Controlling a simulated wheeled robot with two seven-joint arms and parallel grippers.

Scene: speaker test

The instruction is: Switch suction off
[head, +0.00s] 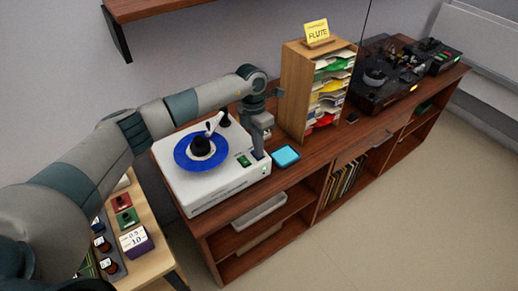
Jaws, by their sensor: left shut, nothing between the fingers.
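A white box-shaped machine (215,190) stands on the wooden sideboard. A blue disc (190,158) with a black centre piece (201,146) lies on its top, and a pale arm (214,124) reaches over the disc. A small green control (243,160) shows on the machine's top right part. My left gripper (258,154) points down at the machine's right end, just right of the green control. It is shut and empty. Whether its tips touch the machine, and any switch under them, I cannot tell. My right gripper is not in view.
A blue pad (286,156) lies right of the machine. A wooden sorter (297,90) with coloured sleeves and a yellow "FLUTE" sign (317,31) stands behind it. Black equipment (380,85) fills the sideboard's far end. A shelf (160,8) hangs above. A low table (150,262) stands front left.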

